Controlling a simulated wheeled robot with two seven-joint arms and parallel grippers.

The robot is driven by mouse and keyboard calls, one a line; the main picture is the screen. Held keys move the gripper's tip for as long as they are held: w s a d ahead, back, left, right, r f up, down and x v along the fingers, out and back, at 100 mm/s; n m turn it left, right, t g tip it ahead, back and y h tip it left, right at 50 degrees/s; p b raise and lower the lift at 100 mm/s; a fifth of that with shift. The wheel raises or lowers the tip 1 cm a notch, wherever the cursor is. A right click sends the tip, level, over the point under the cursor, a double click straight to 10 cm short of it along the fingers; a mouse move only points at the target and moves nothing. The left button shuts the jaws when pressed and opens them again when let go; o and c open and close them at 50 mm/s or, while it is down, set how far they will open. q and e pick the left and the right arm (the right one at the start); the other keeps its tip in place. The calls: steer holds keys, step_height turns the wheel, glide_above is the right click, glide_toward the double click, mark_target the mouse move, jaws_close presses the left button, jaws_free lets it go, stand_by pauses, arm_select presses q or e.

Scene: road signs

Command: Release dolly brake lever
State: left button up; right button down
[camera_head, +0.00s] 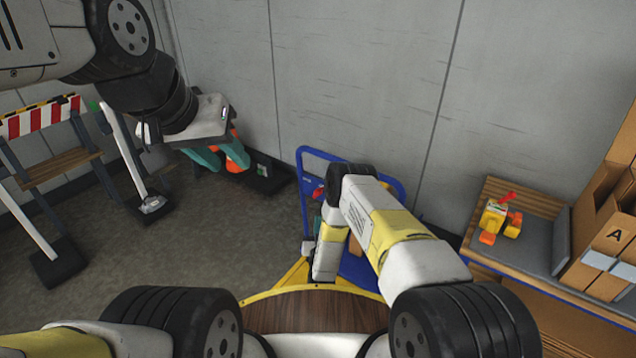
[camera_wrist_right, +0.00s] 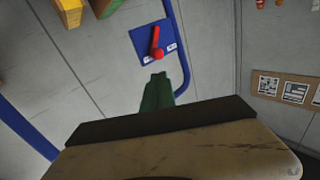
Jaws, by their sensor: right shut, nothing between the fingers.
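The blue dolly (camera_head: 352,268) stands ahead with its blue tube handle (camera_head: 318,152) upright, partly hidden by my right arm. The red brake lever (camera_head: 318,191) shows beside that arm in the head view. In the right wrist view the lever (camera_wrist_right: 155,40) stands upright on a blue plate (camera_wrist_right: 140,32), its round red knob at the lower end. My right gripper (camera_wrist_right: 158,78) has its green fingers together and empty, with the tips just below the knob; I cannot tell whether they touch.
A red-and-white barrier (camera_head: 42,116) stands at far left. At right, a wooden bench (camera_head: 490,200) holds a yellow-and-orange object (camera_head: 500,217) and cardboard boxes (camera_head: 613,235). A grey wall (camera_head: 360,75) closes the back. The floor (camera_head: 190,245) at left centre is clear.

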mark_target(318, 195)
steer(key=shift+s+f, duration=0.6)
steer(key=shift+f, duration=0.05)
steer(key=w, duration=1.4)
steer(key=shift+r, duration=0.35)
